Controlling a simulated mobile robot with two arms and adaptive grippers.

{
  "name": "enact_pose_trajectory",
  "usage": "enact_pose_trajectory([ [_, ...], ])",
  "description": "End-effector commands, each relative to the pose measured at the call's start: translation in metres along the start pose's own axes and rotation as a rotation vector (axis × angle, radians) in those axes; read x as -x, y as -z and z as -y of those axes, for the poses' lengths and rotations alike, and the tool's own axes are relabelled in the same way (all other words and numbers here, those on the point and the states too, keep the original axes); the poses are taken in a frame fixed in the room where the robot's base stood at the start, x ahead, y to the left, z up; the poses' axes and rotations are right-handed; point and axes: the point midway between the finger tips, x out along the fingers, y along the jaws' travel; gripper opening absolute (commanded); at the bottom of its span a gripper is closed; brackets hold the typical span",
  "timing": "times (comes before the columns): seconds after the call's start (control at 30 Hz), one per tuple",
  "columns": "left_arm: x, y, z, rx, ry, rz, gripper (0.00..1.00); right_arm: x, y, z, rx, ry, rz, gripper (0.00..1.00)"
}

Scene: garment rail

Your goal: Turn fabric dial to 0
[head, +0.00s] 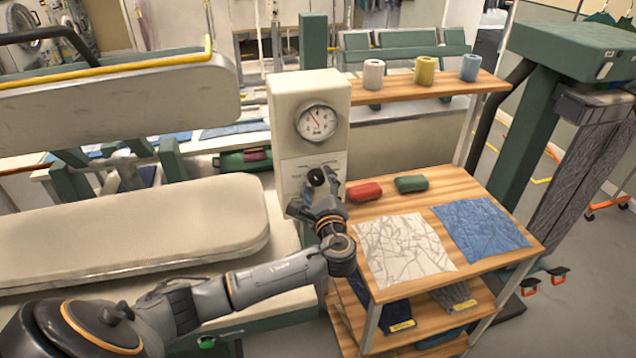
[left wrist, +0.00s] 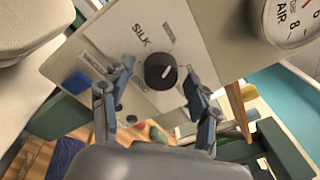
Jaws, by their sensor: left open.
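The fabric dial (left wrist: 160,71) is a round black knob with a small white mark on its face, on a pale panel lettered SILK. In the head view the dial (head: 317,177) is on the front of the cream control box (head: 308,100), below the gauge, partly hidden by my gripper. My left gripper (head: 318,196) is at the dial. In the left wrist view its open fingers (left wrist: 158,84) stand on either side of the knob, with visible gaps. I cannot tell which setting the mark points to. No right gripper shows.
A round gauge (head: 317,122) is above the dial. A wooden shelf unit to the right bears a red bundle (head: 364,191), a green bundle (head: 411,184), white cloth (head: 405,250) and blue cloth (head: 481,231). A padded pressing board (head: 130,225) lies to the left.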

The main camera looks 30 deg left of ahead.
Motion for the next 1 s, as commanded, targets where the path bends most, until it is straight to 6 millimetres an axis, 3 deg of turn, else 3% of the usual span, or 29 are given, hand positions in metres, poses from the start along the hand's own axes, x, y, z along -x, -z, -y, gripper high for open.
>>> enact_pose_trajectory([
  [0.1, 0.0, 0.0, 0.0, 0.0, 0.0, 0.0, 0.59, 0.0, 0.0, 0.0, 0.0, 0.0, 0.0, 0.0],
  [0.37, 0.0, 0.0, 0.0, 0.0, 0.0, 0.0, 0.06, 0.0, 0.0, 0.0, 0.0, 0.0, 0.0, 0.0],
  [0.67, 0.0, 0.002, -0.002, 0.031, 0.0, 0.002, 0.06, -0.006, -0.001, 0.0, 0.0, 0.0, 0.0, 0.0],
  [1.0, 0.001, 0.006, -0.005, 0.239, 0.012, 0.015, 0.06, -0.036, -0.004, -0.001, 0.0, -0.001, 0.0, 0.0],
])
